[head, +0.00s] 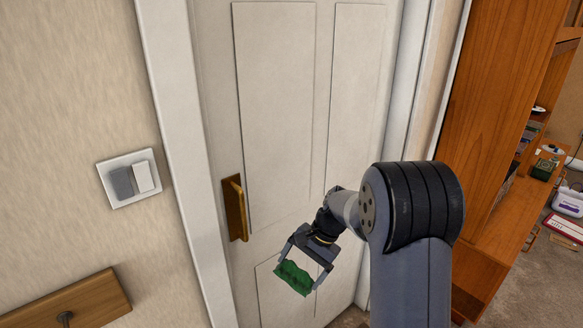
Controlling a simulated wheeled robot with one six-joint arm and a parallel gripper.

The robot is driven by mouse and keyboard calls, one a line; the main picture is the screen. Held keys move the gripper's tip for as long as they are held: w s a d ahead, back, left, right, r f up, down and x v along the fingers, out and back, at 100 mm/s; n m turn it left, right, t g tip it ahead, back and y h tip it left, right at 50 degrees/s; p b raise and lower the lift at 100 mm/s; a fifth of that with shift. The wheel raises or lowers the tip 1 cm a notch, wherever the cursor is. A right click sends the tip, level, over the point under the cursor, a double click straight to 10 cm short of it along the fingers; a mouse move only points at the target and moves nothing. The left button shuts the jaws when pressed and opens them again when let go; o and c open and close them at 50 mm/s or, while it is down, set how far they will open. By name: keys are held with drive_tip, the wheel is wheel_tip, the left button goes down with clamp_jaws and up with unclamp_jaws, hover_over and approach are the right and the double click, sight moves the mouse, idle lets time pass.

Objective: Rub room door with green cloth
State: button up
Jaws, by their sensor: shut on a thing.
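The room door (274,110) is off-white and panelled, with a brass handle (236,208) on its left side. It stands in the middle of the head view and looks shut in its frame. My gripper (296,278) is in front of the lower part of the door, below and to the right of the handle. It is shut on the green cloth (292,277), a small crumpled piece held between the fingers. I cannot tell whether the cloth touches the door. My arm hides part of the door's right side and lower right.
A light switch plate (130,178) is on the wall left of the door frame. A wooden board with a dark hook (70,305) is at the lower left. A tall wooden shelf unit (497,110) stands right of the door, with several items on the floor beyond it.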

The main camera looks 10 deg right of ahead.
drive_tip(key=w+a+r+m+t+y, duration=0.1)
drive_tip(key=r+m+t, duration=0.5)
drive_tip(key=r, duration=1.1)
drive_tip(key=w+a+r+m+t+y+p, duration=0.1)
drive_tip(key=w+r+m+t+y, duration=0.2)
drive_tip(key=r, duration=1.4)
drive_tip(key=m+t, duration=0.3)
drive_tip(key=t, duration=0.3)
drive_tip(key=shift+w+a+r+m+t+y+p, duration=0.15)
drive_tip(key=shift+w+a+m+t+y+p, duration=0.15)
drive_tip(key=shift+y, duration=0.1)
drive_tip(key=shift+w+a+r, duration=0.15)
drive_tip(key=shift+w, duration=0.15)
drive_tip(key=shift+p+x, duration=0.55)
drive_tip(key=shift+x, duration=2)
drive_tip(key=shift+x, duration=1)
